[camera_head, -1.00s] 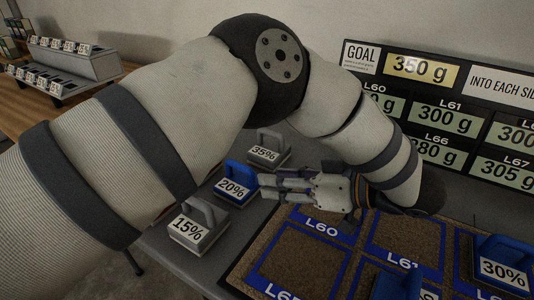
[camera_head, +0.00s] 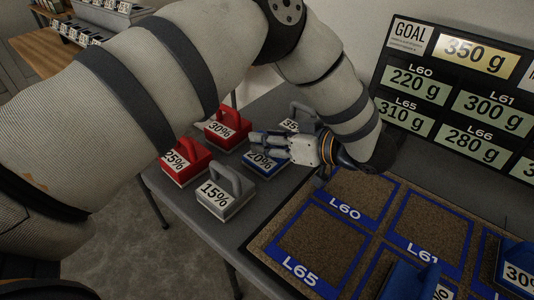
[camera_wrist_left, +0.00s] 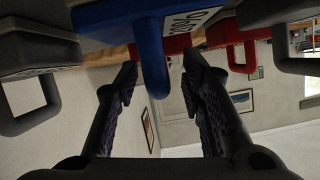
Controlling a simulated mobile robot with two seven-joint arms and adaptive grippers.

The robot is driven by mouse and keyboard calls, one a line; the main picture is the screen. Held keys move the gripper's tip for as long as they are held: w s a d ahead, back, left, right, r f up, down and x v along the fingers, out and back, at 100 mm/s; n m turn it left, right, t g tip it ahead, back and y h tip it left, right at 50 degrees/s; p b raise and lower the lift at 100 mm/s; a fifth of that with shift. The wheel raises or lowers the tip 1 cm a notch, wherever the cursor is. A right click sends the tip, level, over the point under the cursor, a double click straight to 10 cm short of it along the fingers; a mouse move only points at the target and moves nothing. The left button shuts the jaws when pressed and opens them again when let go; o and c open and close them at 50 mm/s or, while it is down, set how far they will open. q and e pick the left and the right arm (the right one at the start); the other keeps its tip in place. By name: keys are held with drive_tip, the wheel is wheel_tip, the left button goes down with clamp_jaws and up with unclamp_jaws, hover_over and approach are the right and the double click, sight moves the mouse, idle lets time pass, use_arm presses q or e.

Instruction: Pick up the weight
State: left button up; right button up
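My left gripper (camera_head: 254,143) reaches in from the right, level with the handle of the blue 20% weight (camera_head: 262,165). The gripper hides part of this weight in the head view. In the left wrist view the blue weight's handle (camera_wrist_left: 152,55) stands between the two spread fingers of my left gripper (camera_wrist_left: 160,75). A gap shows on both sides of the handle. The fingers are open and hold nothing. My right gripper is in neither view.
A grey 15% weight (camera_head: 224,195), red 25% weight (camera_head: 186,160), red 30% weight (camera_head: 227,130) and grey 35% weight (camera_head: 300,118) stand close around. The brown board with blue-framed squares (camera_head: 325,240) lies at right. A goal sign (camera_head: 450,100) stands behind.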

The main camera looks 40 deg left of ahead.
use_arm(q)
clamp_jaws()
drive_tip(key=shift+d, duration=0.1)
